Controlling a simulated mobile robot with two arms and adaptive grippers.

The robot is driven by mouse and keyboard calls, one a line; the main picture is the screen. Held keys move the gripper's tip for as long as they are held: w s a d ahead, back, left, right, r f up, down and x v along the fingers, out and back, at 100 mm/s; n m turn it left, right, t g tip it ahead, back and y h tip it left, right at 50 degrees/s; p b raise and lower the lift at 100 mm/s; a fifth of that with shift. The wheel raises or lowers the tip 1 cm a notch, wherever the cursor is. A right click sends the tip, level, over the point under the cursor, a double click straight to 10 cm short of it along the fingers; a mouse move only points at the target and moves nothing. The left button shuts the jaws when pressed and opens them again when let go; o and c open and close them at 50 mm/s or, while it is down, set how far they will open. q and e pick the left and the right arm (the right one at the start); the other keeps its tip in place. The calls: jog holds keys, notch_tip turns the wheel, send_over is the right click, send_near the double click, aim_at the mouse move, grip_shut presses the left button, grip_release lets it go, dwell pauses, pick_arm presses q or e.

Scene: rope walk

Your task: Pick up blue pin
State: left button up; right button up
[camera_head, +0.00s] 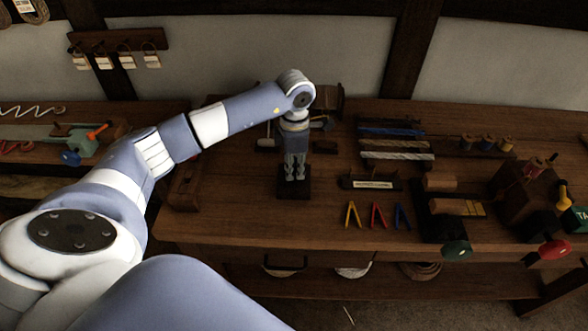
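A blue V-shaped pin (401,216) lies near the front of the wooden table, at the right end of a short row with a red pin (378,215) and a yellow pin (353,214). My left gripper (294,178) points down over a small dark block (294,191), left of the pins and apart from the blue one. Its fingers look close together, but I cannot tell whether they are open or shut, or whether they touch the block. My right gripper is not in view.
A small labelled stand (370,183) is behind the pins. Bundles of rope strands (396,143) lie farther back. A dark device with a green knob (456,250) stands right of the pins. The tabletop (240,225) is bare at the front left.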

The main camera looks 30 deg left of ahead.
pick_arm(q)
grip_shut()
jog(key=shift+r, duration=0.15)
notch_tip(320, 180, up, 10)
jog(key=b, duration=0.2)
jog(key=shift+b, duration=0.3)
